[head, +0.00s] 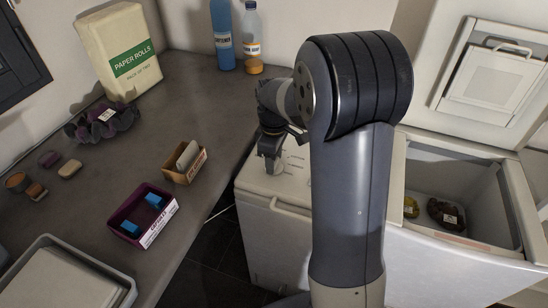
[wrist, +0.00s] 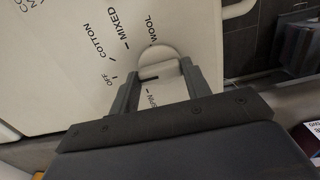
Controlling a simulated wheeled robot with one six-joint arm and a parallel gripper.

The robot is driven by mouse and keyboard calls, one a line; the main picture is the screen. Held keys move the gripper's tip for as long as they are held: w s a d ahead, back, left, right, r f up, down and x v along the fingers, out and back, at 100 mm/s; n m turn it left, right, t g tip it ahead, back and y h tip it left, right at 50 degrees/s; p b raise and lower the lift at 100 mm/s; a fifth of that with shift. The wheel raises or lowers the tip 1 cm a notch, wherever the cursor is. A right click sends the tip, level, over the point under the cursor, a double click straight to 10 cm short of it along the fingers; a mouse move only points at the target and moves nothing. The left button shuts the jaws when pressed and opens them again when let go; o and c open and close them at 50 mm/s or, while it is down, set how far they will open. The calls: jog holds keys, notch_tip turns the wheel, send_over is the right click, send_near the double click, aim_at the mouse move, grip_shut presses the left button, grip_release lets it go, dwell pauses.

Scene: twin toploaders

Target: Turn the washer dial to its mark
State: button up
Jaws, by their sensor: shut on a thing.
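The washer dial (wrist: 158,53) is a pale round knob on the washer's cream top panel (wrist: 60,50), in the upper middle of the wrist view. Dark printed words OFF, COTTON, MIXED, WOOL and SPIN, with short tick marks, ring it. My gripper (wrist: 158,74) points down onto the panel with one finger on each side of the dial, shut on it. In the head view my gripper (head: 270,165) is at the top of the left machine (head: 270,225); the dial is hidden there. I cannot tell which mark the dial points to.
To the right, an open toploader (head: 430,240) holds a few dark and yellow items, its lid (head: 490,70) raised. On the left counter (head: 85,205) stand a purple box (head: 165,217), a cardboard box (head: 185,165) and a paper rolls pack (head: 120,50). Two bottles stand behind my gripper.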

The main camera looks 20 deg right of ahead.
jog(key=o, duration=1)
notch_tip(320, 180, up, 11)
jog(key=shift+f, duration=0.1)
notch_tip(320, 180, down, 11)
dwell(0.6)
dwell(0.4)
